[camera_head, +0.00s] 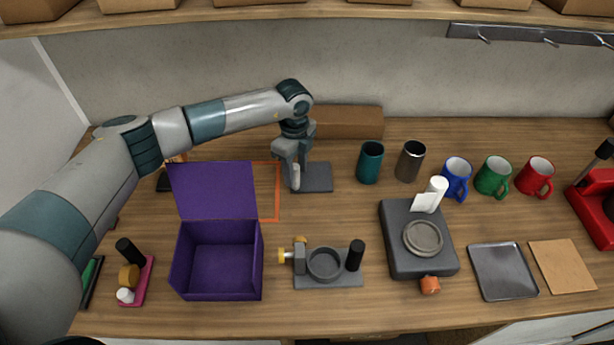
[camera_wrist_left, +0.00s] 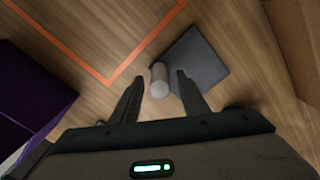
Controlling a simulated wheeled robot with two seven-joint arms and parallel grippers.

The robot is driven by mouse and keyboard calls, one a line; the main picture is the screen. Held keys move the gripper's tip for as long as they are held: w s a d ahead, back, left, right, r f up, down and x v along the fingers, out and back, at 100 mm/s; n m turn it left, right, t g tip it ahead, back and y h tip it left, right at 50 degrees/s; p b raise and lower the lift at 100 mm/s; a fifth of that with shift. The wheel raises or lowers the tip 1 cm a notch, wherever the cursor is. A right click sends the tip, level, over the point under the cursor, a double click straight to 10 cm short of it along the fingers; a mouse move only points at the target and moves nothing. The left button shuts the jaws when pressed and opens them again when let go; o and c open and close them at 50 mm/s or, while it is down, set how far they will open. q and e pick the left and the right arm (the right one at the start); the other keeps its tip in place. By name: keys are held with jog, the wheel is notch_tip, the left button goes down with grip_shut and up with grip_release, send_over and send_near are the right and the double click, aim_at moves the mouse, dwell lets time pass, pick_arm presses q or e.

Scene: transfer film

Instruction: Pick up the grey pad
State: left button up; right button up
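The grey pad (camera_head: 318,178) is a flat dark grey square lying on the wooden table, back of centre. It also shows in the left wrist view (camera_wrist_left: 207,58). A light grey cylinder (camera_wrist_left: 159,80) is at the pad's left edge in that view; I cannot tell whether it rests on the pad. My left gripper (camera_head: 292,178) points down at the pad's left side and partly hides it. In the left wrist view its fingers (camera_wrist_left: 160,75) are apart, with the cylinder showing between them and no clear contact. My right gripper is not in view.
An orange outline (camera_head: 277,190) marks the table left of the pad. An open purple box (camera_head: 218,224) stands front left, and a brown box (camera_head: 345,121) behind. A teal cup (camera_head: 370,162) stands to the right. A grey device (camera_head: 400,262) is front right.

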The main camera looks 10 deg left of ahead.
pick_arm(q)
grip_shut()
jog(key=shift+r+b, duration=0.4)
jog(key=shift+r, duration=0.1)
notch_tip(320, 180, up, 8)
jog(key=b, duration=0.4)
jog(key=shift+r, duration=0.5)
